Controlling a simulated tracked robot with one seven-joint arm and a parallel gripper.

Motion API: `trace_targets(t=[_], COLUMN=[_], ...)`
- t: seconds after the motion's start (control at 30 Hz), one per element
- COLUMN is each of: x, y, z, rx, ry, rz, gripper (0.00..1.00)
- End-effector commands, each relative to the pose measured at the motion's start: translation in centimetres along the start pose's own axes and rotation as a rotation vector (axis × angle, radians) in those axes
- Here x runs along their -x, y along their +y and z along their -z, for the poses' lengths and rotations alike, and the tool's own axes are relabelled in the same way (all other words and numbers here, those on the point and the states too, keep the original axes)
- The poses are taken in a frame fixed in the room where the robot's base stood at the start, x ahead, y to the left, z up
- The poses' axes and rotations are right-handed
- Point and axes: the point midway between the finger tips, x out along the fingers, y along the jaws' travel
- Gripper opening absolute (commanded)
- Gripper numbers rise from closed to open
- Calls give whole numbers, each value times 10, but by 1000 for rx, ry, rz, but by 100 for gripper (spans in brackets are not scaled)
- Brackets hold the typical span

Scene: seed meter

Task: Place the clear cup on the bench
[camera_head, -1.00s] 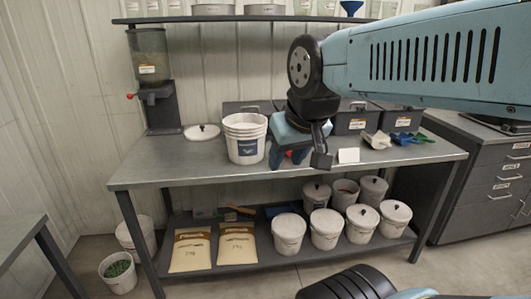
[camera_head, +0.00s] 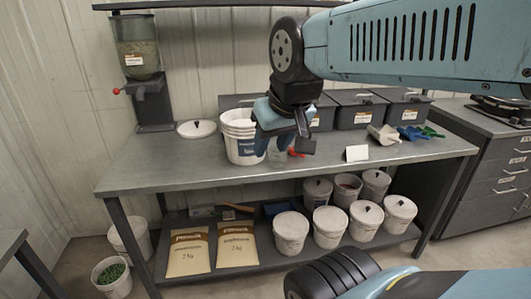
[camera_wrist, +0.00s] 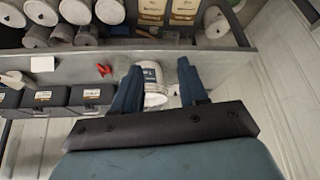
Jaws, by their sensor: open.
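A clear cup (camera_head: 277,155) shows faintly in the head view, just below and beside my gripper's blue fingers, right of the white bucket; it seems to stand on the bench (camera_head: 190,178). My gripper (camera_head: 272,143) is open above the bench, its fingers partly in front of the bucket. In the wrist view the two blue fingers (camera_wrist: 158,92) are spread wide. Between them show the white bucket (camera_wrist: 151,72) and a pale round rim, which I cannot clearly tell as the cup.
The stacked white bucket (camera_head: 240,150) is close left of my gripper. A red-handled thing (camera_head: 296,153) and a white card (camera_head: 356,153) lie to the right. Dark bins (camera_head: 354,112) line the back, scoops (camera_head: 384,134) at right. The bench's left front is clear.

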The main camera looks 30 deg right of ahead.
Motion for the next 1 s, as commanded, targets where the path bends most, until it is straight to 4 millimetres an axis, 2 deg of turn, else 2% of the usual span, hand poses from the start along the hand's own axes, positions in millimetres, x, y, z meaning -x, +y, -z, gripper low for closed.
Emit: trace_targets(t=[0.17,0.27,0.37,0.4,0.47,0.73,1.0], x=[0,-1,-8,-13,-22,-74,-130], y=[0,2,10,24,38,113,179], z=[0,2,13,20,34,106,154], rx=[0,-2,-8,-9,-12,20,114], ry=[0,3,21,35,63,224,370], rz=[0,-6,-33,-50,-87,-258,-322], gripper=[44,53,63,66,72,98,100])
